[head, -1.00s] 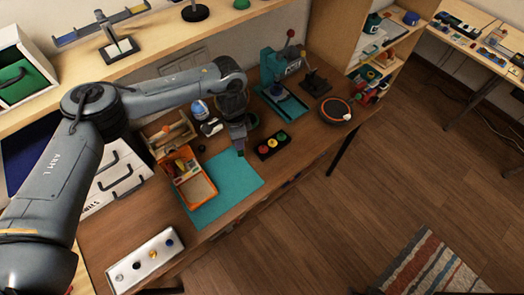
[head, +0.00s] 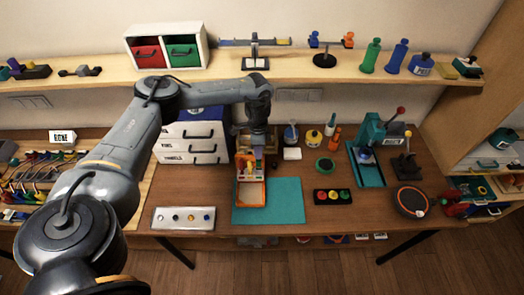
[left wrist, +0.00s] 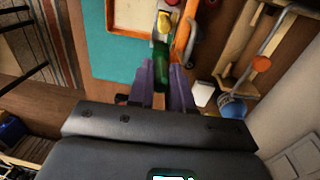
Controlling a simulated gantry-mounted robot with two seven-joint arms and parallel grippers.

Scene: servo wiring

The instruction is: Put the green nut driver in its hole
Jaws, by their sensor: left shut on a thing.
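My left gripper (head: 256,148) is over the back part of the orange tray (head: 251,203) on the workbench. In the left wrist view, its purple fingers (left wrist: 163,78) are shut on a green piece (left wrist: 163,64), which I take to be the green nut driver. The green piece points toward the tray's back compartments, where a yellow item (left wrist: 168,22) lies. I cannot tell whether it touches anything there. A wooden rack (left wrist: 236,38) stands beside the tray, mostly hidden by my arm in the head view. No empty hole can be made out. My right gripper is not in view.
A teal mat (head: 285,200) lies under and right of the tray. White drawers (head: 192,143) are left of my gripper. A white panel (head: 184,218) lies at front left.

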